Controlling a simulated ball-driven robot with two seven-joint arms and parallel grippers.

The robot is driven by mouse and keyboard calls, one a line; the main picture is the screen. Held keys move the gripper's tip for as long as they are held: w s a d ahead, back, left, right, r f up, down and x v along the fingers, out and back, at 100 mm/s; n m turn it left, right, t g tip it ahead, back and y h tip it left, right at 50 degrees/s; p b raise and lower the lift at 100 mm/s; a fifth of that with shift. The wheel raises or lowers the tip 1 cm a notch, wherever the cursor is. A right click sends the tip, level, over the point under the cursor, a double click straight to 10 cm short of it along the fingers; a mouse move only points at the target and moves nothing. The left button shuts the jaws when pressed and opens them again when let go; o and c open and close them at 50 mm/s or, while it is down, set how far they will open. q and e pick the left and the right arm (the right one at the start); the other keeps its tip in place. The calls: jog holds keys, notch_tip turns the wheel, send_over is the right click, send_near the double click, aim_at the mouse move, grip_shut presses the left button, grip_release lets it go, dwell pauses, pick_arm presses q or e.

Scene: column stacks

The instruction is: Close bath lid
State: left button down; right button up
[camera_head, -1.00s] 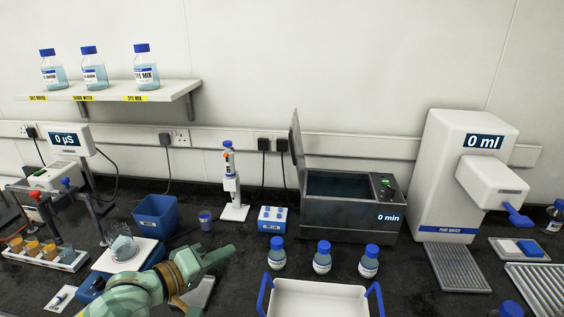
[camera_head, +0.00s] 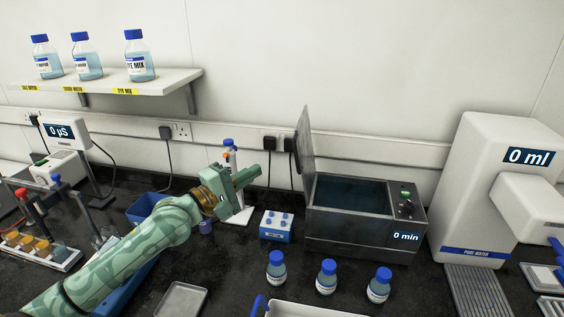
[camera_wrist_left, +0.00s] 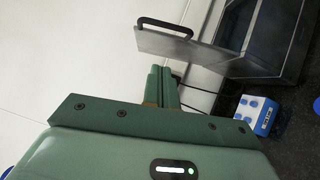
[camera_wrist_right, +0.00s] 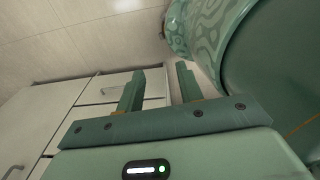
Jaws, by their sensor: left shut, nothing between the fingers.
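The metal water bath (camera_head: 350,238) stands on the black bench right of centre in the head view, dark water inside, its panel reading 0 min. Its grey lid (camera_head: 306,145) stands upright, open, at the bath's left side; the left wrist view also shows the lid (camera_wrist_left: 180,45) with a black handle (camera_wrist_left: 165,25). My left gripper (camera_head: 253,177) is shut and empty, left of the lid and apart from it, in front of the pipette stand. It shows in the left wrist view too (camera_wrist_left: 161,75). My right gripper (camera_wrist_right: 158,80) is open and empty, facing white cabinets, and is not in the head view.
A blue-and-white tube rack (camera_head: 276,227) sits between my left gripper and the bath. Several blue-capped bottles stand in front, one of them here (camera_head: 326,277). The white water dispenser (camera_head: 490,190) is to the right. A wall shelf (camera_head: 110,86) holds bottles.

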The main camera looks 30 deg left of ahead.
pick_arm(q)
jog(key=w+d+r, duration=0.1)
jog(key=w+d, duration=0.4)
jog(key=shift+w+p, duration=0.4)
jog(key=shift+p, duration=0.05)
pick_arm(e)
jog(key=shift+w+a+r, duration=0.1)
jog(key=shift+w+r, duration=0.4)
jog(key=shift+w, duration=0.25)
